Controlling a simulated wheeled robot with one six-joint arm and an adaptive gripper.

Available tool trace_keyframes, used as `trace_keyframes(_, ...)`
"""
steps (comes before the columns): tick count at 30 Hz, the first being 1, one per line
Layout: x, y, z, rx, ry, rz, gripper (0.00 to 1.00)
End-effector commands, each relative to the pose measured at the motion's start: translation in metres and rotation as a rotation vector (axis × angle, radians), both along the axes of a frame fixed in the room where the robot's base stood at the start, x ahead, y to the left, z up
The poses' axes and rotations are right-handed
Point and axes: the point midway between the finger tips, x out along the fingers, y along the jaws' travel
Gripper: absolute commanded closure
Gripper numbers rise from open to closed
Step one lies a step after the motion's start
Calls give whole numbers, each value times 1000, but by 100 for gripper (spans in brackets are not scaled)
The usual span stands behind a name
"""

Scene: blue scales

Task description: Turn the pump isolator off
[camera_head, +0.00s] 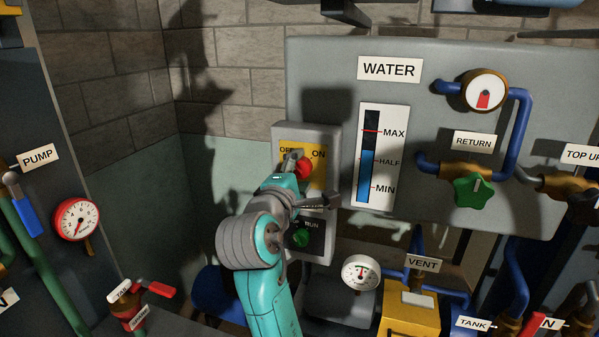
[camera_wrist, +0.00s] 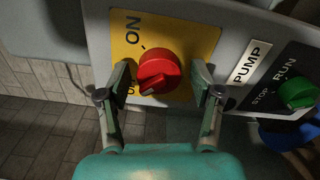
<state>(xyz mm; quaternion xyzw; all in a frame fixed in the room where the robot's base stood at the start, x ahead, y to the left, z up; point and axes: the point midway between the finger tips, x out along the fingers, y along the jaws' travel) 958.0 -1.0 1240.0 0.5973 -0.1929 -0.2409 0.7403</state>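The pump isolator is a red rotary knob (camera_wrist: 160,69) on a yellow plate (camera_wrist: 195,40) marked ON and OFF. In the head view the knob (camera_head: 305,167) is partly hidden by my gripper. I cannot tell for sure which mark the knob points at. My gripper (camera_wrist: 161,82) is open, with one finger on each side of the knob and a visible gap on both sides. In the head view my gripper (camera_head: 297,164) is in front of the yellow plate. A PUMP label (camera_wrist: 248,63) is beside the plate in the wrist view.
A green RUN/STOP knob (camera_wrist: 298,90) is on the panel below the isolator; it also shows in the head view (camera_head: 300,238). The water gauge (camera_head: 380,157) is to the right. A green RETURN valve (camera_head: 474,190) and blue pipes are farther right.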

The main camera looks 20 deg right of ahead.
Motion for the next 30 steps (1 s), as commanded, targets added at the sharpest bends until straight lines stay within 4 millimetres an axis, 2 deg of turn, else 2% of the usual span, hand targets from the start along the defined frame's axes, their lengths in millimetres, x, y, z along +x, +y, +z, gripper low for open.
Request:
trace_keyframes(9, -1, 0, 1, 0, -3, -1, 28)
trace_keyframes(14, -10, 8, 1, 1, -3, 1, 28)
trace_keyframes(24, -63, 47, 0, 1, -2, 4, 28)
trace_keyframes(30, -87, 64, 1, 1, -2, 2, 28)
